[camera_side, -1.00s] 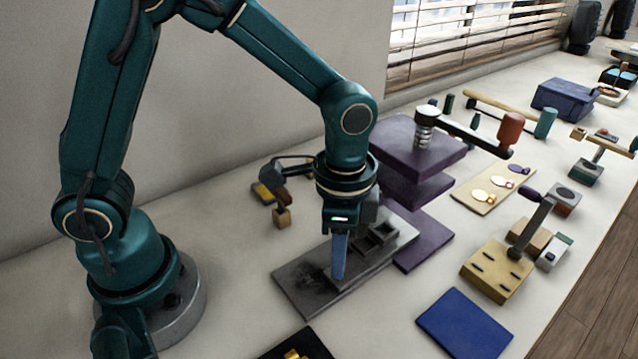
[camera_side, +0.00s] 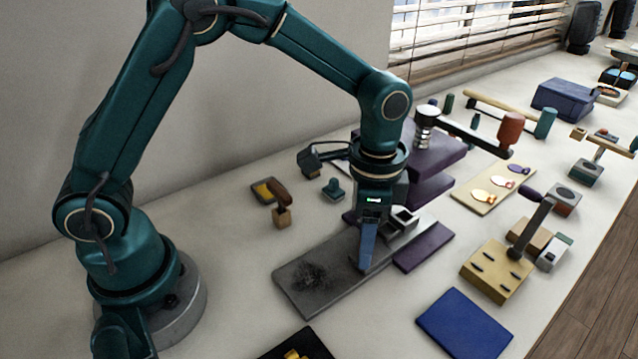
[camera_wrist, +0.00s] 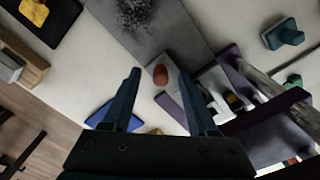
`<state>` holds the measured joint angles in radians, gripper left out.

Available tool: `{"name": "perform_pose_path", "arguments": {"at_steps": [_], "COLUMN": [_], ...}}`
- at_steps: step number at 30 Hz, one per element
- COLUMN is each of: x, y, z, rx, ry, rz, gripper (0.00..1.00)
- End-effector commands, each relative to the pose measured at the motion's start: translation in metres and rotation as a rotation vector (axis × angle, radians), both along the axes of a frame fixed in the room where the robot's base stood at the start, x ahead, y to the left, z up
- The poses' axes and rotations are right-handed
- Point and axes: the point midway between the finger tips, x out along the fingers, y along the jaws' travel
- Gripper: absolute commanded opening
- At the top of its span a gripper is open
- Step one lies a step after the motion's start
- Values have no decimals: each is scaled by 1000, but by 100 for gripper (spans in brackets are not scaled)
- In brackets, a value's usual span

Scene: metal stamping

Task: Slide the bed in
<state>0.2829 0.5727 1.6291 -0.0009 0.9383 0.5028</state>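The grey bed (camera_side: 403,220), a block with square pockets, sits at the right part of the long grey plate (camera_side: 325,285), beside the purple press (camera_side: 430,155). The arm hides part of it in the side view. Its pale pockets also show in the wrist view (camera_wrist: 214,88). My gripper (camera_side: 364,266) is low over the plate, at the bed's left end. In the wrist view my gripper's fingers (camera_wrist: 160,74) are apart, with a reddish knob (camera_wrist: 160,75) showing between them and a gap on each side.
The press's crank with a red handle (camera_side: 511,128) stands above at the right. A yellow block with a lever (camera_side: 497,271) and a blue mat (camera_side: 464,322) lie in front. A small stamp (camera_side: 282,212) stands behind the plate.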

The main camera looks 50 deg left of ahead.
Motion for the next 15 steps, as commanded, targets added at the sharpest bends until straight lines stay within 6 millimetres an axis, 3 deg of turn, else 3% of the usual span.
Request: {"name": "perform_pose_path", "arguments": {"at_steps": [9, 15], "x": [0, 0], "y": [0, 0], "z": [1, 15], "rx": [1, 0], "ry": [1, -3], "rz": [0, 0], "gripper": [60, 60]}}
